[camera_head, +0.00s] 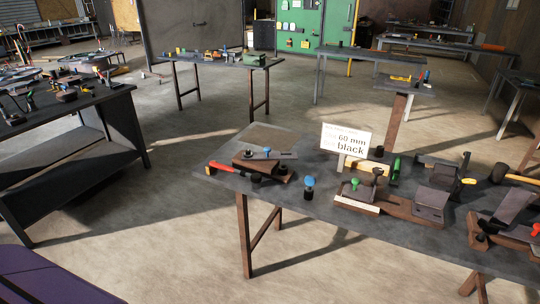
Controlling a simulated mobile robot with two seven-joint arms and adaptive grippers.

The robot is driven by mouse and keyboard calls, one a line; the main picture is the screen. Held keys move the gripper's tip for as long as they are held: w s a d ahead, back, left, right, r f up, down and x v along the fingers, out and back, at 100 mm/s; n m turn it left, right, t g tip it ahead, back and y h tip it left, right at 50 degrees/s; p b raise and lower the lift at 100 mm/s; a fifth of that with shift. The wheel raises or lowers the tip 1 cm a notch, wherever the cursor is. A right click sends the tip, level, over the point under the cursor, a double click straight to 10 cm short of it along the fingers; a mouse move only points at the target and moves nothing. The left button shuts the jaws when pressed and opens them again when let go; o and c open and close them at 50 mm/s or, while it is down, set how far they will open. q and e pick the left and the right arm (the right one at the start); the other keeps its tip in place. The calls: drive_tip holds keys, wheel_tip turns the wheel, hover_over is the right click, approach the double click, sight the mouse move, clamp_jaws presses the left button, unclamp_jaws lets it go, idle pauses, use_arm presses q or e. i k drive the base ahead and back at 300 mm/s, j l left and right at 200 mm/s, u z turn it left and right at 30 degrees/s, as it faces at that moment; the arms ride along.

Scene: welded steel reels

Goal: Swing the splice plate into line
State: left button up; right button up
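A flat grey plate (280,155), which may be the splice plate, lies on top of a brown block (243,163) at the left end of the near table. Small dark knobs stand by it. Its exact angle to the block is too small to tell. A second fixture, a brown base (400,207) with a green knob (355,183) and a grey angled plate (431,200), stands to its right. Neither of my grippers is in view.
The near table (325,215) also holds a red-handled tool (222,167), a blue-topped knob (309,184) and another fixture (505,220) at the right. A dark workbench (75,115) stands at the left. Open concrete floor (150,220) lies between them.

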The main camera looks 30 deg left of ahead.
sight(267, 154)
drive_tip(key=i+j+u, duration=0.9)
drive_tip(key=u, duration=0.25)
drive_tip(key=i+j+u, duration=0.2)
drive_tip(key=u, duration=0.3)
drive_tip(key=i+u, duration=0.3)
drive_tip(key=u, duration=0.15)
drive_tip(key=i+j, duration=0.15)
drive_tip(key=i, duration=0.25)
drive_tip(key=i+j+u, duration=0.1)
drive_tip(key=i, duration=0.35)
drive_tip(key=i+j, duration=0.2)
drive_tip(key=i, duration=0.25)
drive_tip(key=i+z, duration=0.15)
drive_tip(key=z, duration=0.25)
drive_tip(key=i+z, duration=0.15)
drive_tip(key=z, duration=0.2)
drive_tip(key=i+j+z, duration=0.1)
drive_tip(key=z, duration=0.3)
drive_tip(key=i+j+z, duration=0.1)
drive_tip(key=z, duration=0.25)
drive_tip(key=i+j+z, duration=0.1)
drive_tip(key=z, duration=0.3)
drive_tip(key=i+j+z, duration=0.1)
drive_tip(key=z, duration=0.25)
drive_tip(key=i+j+z, duration=0.1)
drive_tip(key=z, duration=0.3)
drive_tip(key=j+z, duration=0.2)
drive_tip(key=z, duration=0.2)
